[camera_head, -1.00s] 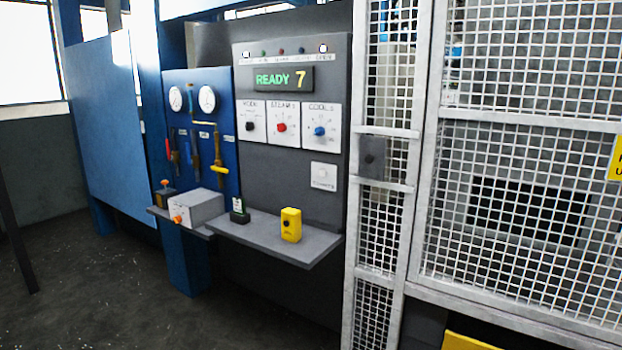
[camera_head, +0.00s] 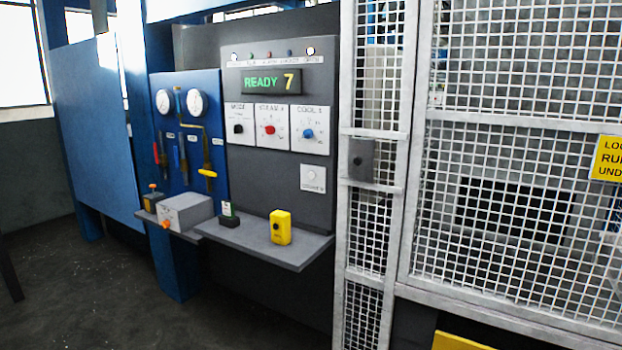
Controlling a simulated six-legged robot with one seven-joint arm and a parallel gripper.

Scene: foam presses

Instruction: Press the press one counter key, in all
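The press control panel (camera_head: 262,180) is a dark grey upright face in the middle of the head view. Its display (camera_head: 272,82) reads READY 7, with a row of small lamps above it. A white square plate with a round key (camera_head: 313,178) sits at the panel's lower right; its label is too small to read surely, though it looks like COUNTER. Three white dial plates are above it: a black mode knob (camera_head: 238,129), a red knob (camera_head: 269,130) and a blue knob (camera_head: 308,133). My gripper is not in view.
A blue gauge board (camera_head: 188,135) stands left. A white mesh guard (camera_head: 515,160) fills the right. Dark floor is open at lower left.

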